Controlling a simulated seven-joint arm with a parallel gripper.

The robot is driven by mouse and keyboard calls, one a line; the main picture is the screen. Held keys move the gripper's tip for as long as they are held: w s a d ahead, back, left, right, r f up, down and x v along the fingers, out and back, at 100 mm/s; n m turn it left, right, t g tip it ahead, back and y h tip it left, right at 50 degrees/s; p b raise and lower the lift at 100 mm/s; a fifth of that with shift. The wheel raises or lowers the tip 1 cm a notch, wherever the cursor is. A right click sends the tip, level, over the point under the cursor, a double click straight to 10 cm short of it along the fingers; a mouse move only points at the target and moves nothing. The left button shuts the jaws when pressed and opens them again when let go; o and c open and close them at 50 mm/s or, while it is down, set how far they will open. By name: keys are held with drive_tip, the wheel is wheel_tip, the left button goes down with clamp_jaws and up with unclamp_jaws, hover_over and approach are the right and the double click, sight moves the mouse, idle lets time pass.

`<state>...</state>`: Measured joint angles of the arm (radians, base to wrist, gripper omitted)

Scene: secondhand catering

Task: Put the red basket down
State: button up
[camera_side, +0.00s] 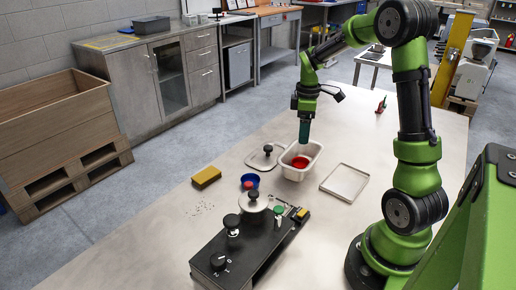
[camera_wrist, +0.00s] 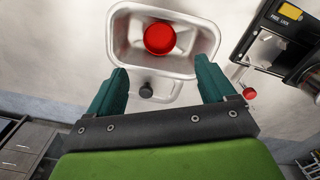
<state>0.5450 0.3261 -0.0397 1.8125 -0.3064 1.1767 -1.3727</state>
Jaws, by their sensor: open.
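The red basket (camera_side: 300,161) is a small round red vessel inside a white rectangular tub (camera_side: 290,174) on the table. In the wrist view the red basket (camera_wrist: 160,38) lies near the tub's far wall, inside the white rim (camera_wrist: 207,30). I cannot tell whether it rests flat on the tub's floor. My gripper (camera_side: 304,140) points down over the tub. In the wrist view its teal fingers (camera_wrist: 162,64) are spread apart with nothing between them, and the red basket is beyond the fingertips.
A lid with a black knob (camera_side: 266,158) lies left of the tub, and a shallow tray (camera_side: 345,182) lies right. A blue bowl (camera_side: 250,182), yellow sponge (camera_side: 206,177) and black cooker (camera_side: 245,246) with a lidded pot stand nearer. Bare table lies beyond the tub.

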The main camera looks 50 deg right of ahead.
drive_tip(key=s+a+r+m+t, duration=0.1)
drive_tip(key=a+r+m+t, duration=0.1)
drive_tip(key=a+r, duration=0.4)
drive_tip(key=s+a+r+m+t, duration=0.1)
drive_tip(key=a+r+m+t, duration=0.15)
drive_tip(key=a, duration=0.65)
drive_tip(key=s+a+r+m+t+y, duration=0.2)
drive_tip(key=s+a+r+m, duration=0.1)
drive_tip(key=s+a, duration=0.5)
drive_tip(key=shift+a+m+t, duration=0.35)
drive_tip(key=shift+a+m, duration=0.5)
drive_tip(key=shift+a, duration=0.3)
